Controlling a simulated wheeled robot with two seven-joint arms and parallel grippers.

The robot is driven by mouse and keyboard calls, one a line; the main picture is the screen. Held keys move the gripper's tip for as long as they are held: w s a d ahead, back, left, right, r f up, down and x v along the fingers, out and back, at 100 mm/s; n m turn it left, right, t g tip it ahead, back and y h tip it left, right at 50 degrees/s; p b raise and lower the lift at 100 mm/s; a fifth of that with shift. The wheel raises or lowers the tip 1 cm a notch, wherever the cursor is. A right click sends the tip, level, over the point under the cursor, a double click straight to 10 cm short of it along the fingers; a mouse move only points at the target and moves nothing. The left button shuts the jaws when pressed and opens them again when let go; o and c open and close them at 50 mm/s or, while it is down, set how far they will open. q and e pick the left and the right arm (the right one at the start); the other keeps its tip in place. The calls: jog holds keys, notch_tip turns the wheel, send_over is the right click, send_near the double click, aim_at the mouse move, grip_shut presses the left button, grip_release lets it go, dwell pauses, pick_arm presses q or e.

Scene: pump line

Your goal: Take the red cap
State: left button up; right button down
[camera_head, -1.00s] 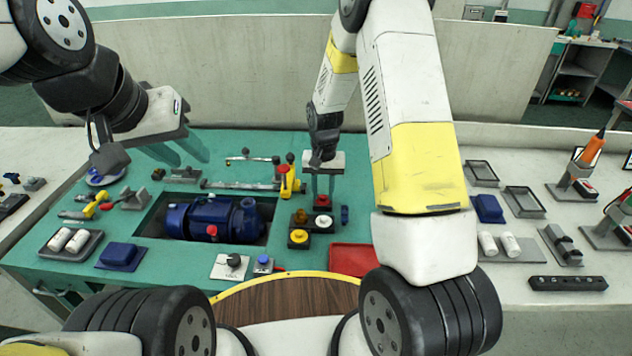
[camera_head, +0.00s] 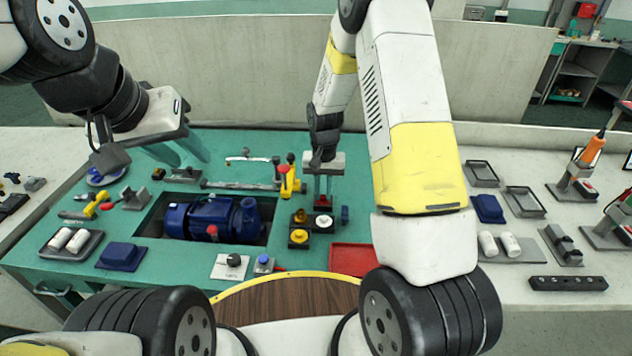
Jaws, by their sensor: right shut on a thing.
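The red cap (camera_head: 322,200) is at the back of a small cluster of dark blocks, right of the blue pump (camera_head: 212,218). My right gripper (camera_head: 323,197) points down from above and its fingers are shut on the red cap. The cap still appears to be at block height; whether it touches its seat is hard to tell. My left gripper (camera_head: 186,153) hangs over the back left of the green bench, with its fingers apart and empty, away from the cap.
A yellow cap (camera_head: 299,236) and a white cap (camera_head: 324,221) stand close in front of the red one. An empty red tray (camera_head: 353,259) lies in front. My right forearm covers the bench to the right.

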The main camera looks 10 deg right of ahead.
aim_at(323, 196)
jog(key=shift+r, duration=0.7)
dwell(0.6)
jog(key=shift+r, duration=2.15)
